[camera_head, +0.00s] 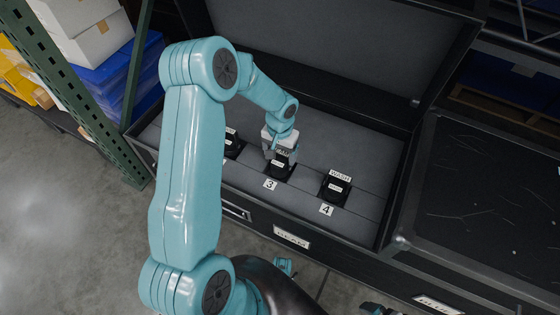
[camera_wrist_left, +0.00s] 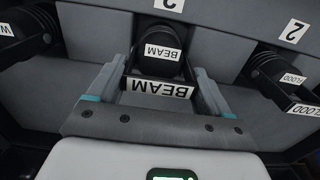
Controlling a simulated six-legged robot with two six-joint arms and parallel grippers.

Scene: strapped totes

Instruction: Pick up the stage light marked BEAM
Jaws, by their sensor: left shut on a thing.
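The black stage light marked BEAM (camera_head: 279,172) is at the spot numbered 3 in the open case (camera_head: 390,185). In the left wrist view the BEAM light (camera_wrist_left: 160,52) lies between my fingers, its white labels upside down. My left gripper (camera_head: 279,150) reaches down from above and is shut on this light. In the left wrist view my left gripper (camera_wrist_left: 155,90) has one finger on each side of it. I cannot tell whether the light is clear of the case floor.
A light marked WASH (camera_head: 336,188) stands at spot 4, right of the BEAM light. Another light (camera_head: 233,146) stands to its left, partly hidden by my arm; the wrist view shows a FLOOD label (camera_wrist_left: 303,109). The raised lid stands behind. A closed black case (camera_head: 490,200) is at right.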

